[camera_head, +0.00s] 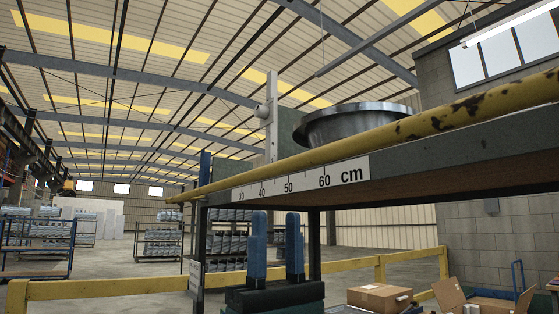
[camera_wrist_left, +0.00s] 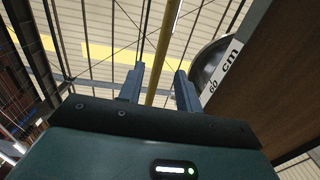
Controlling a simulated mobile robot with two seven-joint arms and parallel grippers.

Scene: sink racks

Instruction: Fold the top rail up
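The top rail (camera_head: 330,153) is a long yellow bar with worn dark patches at its right end. It runs along the front edge of the upper shelf (camera_head: 450,152), just above a centimetre scale strip (camera_head: 300,181). My left gripper (camera_head: 276,216) points upward with its two blue fingers apart and empty, its tips below the rail and scale strip in the head view. In the left wrist view, the yellow rail (camera_wrist_left: 164,50) passes across the gap between the open fingers (camera_wrist_left: 160,78); touching is not visible. My right gripper is not in view.
A metal basin (camera_head: 352,122) sits on the shelf behind the rail. A lower yellow barrier (camera_head: 100,289) and cardboard boxes (camera_head: 380,297) stand below and behind. Blue racks (camera_head: 40,246) are far left. The space left of the shelf's upright post (camera_head: 199,250) looks open.

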